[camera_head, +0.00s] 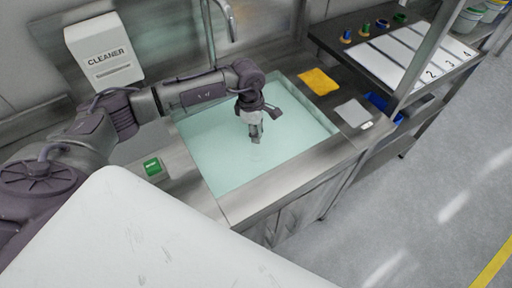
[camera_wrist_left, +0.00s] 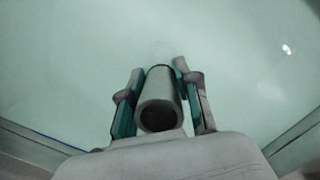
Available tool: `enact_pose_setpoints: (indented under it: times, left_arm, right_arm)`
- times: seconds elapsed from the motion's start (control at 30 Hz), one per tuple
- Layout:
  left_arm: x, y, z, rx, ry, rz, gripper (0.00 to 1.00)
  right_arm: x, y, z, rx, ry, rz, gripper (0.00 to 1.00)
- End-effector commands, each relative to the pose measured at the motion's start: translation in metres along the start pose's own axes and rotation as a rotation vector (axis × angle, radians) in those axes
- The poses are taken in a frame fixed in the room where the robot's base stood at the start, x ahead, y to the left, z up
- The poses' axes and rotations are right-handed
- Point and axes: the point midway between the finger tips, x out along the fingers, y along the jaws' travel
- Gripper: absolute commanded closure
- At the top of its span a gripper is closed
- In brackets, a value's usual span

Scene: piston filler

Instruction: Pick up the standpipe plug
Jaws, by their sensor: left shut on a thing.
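The standpipe plug (camera_wrist_left: 160,95) is a grey cylinder with a dark round hole in its near end. In the left wrist view it sits between the two fingers of my left gripper (camera_wrist_left: 158,90), which is shut on it. In the head view my left gripper (camera_head: 256,130) points down over the water in the sink (camera_head: 215,185). The plug is hard to make out there, and whether its lower end touches the sink bottom cannot be told. My right gripper is not in view.
A faucet (camera_head: 209,40) rises behind the sink. A green button box (camera_head: 153,167) sits on the left counter. A yellow cloth (camera_head: 319,81) and a grey pad (camera_head: 353,113) lie on the right. A shelf with numbered sheets (camera_head: 408,55) stands further right.

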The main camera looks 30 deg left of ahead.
Motion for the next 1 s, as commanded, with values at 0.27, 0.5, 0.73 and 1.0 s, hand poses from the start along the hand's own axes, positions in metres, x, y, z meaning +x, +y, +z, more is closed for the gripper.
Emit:
enact_pose_setpoints:
  times: [0.27,0.5,0.73,1.0]
  left_arm:
    - [-0.001,0.0,0.0,0.0,0.0,0.001,1.0]
    - [-0.002,0.001,0.001,0.0,-0.002,0.003,1.0]
    - [-0.028,0.002,0.003,0.001,-0.004,0.008,1.0]
    - [-0.079,0.002,0.01,0.001,-0.003,0.007,1.0]
  right_arm:
    - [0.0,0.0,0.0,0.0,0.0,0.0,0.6]
    - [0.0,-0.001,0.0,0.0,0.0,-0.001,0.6]
    - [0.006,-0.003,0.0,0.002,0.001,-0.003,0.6]
    - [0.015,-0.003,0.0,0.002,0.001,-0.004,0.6]
